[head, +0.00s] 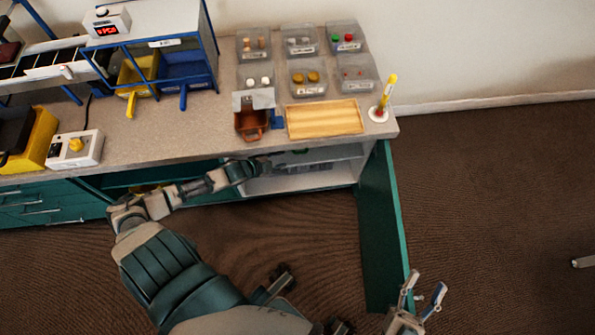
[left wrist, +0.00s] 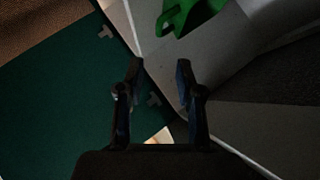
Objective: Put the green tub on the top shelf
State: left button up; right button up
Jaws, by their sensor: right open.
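The green tub (left wrist: 185,14) shows at the top edge of the left wrist view, partly cut off, on a pale surface inside the cabinet. My left gripper (left wrist: 160,70) is open and empty, with its fingertips apart from the tub. In the head view my left gripper (head: 264,166) is at the opening of the cabinet under the counter, beside its white shelf (head: 330,153). A small dark green patch shows there, but I cannot tell whether it is the tub. My right gripper (head: 423,293) is open and empty at the lower right, away from the cabinet.
The green cabinet door (head: 380,230) stands open to the right of the opening. The counter (head: 205,140) above carries clear bins, a wooden tray (head: 325,118), a brown tub (head: 251,123) and a yellow stick on a white base (head: 383,98). Floor at right is mostly clear.

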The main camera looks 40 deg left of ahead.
pick_arm(q)
jog(key=s+d+r+n+t+h, duration=0.15)
jog(key=d+r, duration=0.25)
jog(key=d, duration=0.4)
jog(key=s+d+r+n+t+h, duration=0.1)
jog(key=s+d+r+t+h, duration=0.2)
jog(key=d, duration=0.6)
jog(key=s+d+r+n+t+h, duration=0.1)
jog(key=s+d+r, duration=0.1)
jog(key=d+r, duration=0.45)
jog(key=s+d+r+n+t+y, duration=0.1)
jog(key=s+d+r+n+t, duration=0.1)
jog(key=r, duration=0.6)
jog(key=s+d+r+n+t+y, duration=0.1)
jog(key=s+d+r+n+t, duration=0.1)
jog(key=r, duration=0.6)
jog(key=shift+s+d+n+t, duration=0.15)
jog(key=shift+s+n+t, duration=0.55)
jog(key=shift+n+t, duration=0.3)
jog(key=shift+d, duration=0.2)
